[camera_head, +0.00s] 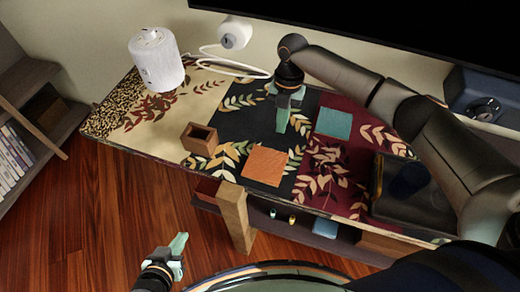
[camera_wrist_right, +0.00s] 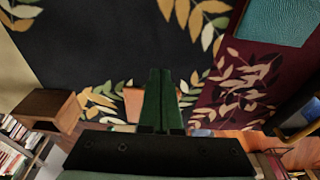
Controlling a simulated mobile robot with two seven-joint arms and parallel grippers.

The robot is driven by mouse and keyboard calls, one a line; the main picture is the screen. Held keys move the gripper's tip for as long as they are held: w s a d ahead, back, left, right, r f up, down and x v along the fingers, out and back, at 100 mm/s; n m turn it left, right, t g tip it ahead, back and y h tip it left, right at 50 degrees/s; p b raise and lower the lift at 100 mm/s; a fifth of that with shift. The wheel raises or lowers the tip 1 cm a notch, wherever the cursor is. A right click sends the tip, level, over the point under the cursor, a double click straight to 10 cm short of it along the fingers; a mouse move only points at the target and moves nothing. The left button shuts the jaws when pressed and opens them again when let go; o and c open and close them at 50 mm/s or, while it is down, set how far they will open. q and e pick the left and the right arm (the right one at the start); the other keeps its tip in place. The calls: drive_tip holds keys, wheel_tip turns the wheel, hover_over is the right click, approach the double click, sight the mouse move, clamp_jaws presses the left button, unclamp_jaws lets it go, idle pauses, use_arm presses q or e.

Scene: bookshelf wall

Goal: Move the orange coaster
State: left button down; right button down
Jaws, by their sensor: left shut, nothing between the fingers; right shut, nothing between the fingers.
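The orange coaster (camera_head: 265,166) is a flat square lying near the front edge of the tabletop, on its dark leaf-patterned panel. In the right wrist view an orange patch of it (camera_wrist_right: 132,103) shows beside the fingers, which hide the rest. My right gripper (camera_head: 282,130) points down over the dark panel, behind the coaster in the head view, shut and empty. Its green fingers are pressed together in the right wrist view (camera_wrist_right: 160,95). My left gripper (camera_head: 182,243) is shut and empty, in front of the table with floor behind it.
A teal square coaster (camera_head: 333,122) lies behind and right of the orange one; a small open wooden box (camera_head: 199,139) stands to its left. A white cylinder (camera_head: 157,61) and a white cabled device (camera_head: 235,33) are at back left. A dark tray (camera_head: 412,188) is at right.

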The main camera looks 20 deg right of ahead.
sight(267, 169)
drive_tip(key=shift+w+f, duration=0.4)
drive_tip(key=shift+w, duration=0.05)
drive_tip(key=shift+s+a+r, duration=0.1)
drive_tip(key=shift+s+a, duration=0.05)
drive_tip(key=shift+s, duration=0.1)
drive_tip(key=s+a, duration=0.2)
drive_tip(key=s, duration=0.1)
drive_tip(key=s+a+p, duration=0.1)
drive_tip(key=s+a, duration=0.1)
drive_tip(key=s, duration=0.1)
drive_tip(key=s+a, duration=0.2)
drive_tip(key=s, duration=0.1)
drive_tip(key=shift+s+a+f, duration=0.15)
drive_tip(key=shift+s+f, duration=0.1)
drive_tip(key=shift+s, duration=0.15)
use_arm(q)
drive_tip(key=shift+a+p, duration=0.15)
drive_tip(key=shift+p, duration=0.15)
use_arm(e)
drive_tip(key=shift+f, duration=0.6)
use_arm(q)
drive_tip(key=shift+r, duration=0.1)
